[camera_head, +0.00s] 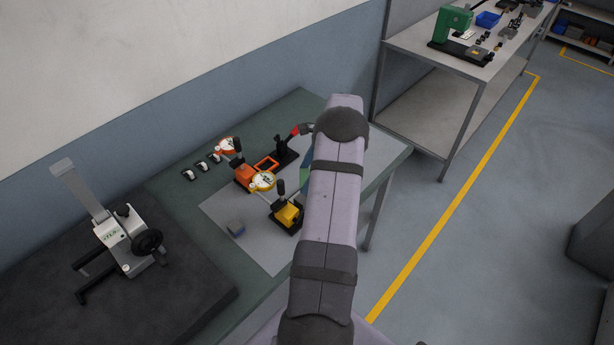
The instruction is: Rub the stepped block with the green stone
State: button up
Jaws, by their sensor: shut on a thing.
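A thin green sliver (305,176) shows at the left edge of my arm and may be part of the green stone. A blue patch shows just above it. My arm reaches over the right part of the mat and hides what is behind it. My gripper is hidden by the arm, so I cannot see its fingers or how it holds anything.
Several small parts lie left. A black-and-white instrument (130,240) stands on a dark slab. The mat's front left is clear.

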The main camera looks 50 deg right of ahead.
jog(key=shift+r+p, duration=0.4)
jog(key=shift+r, duration=0.55)
jog(key=shift+f, duration=0.1)
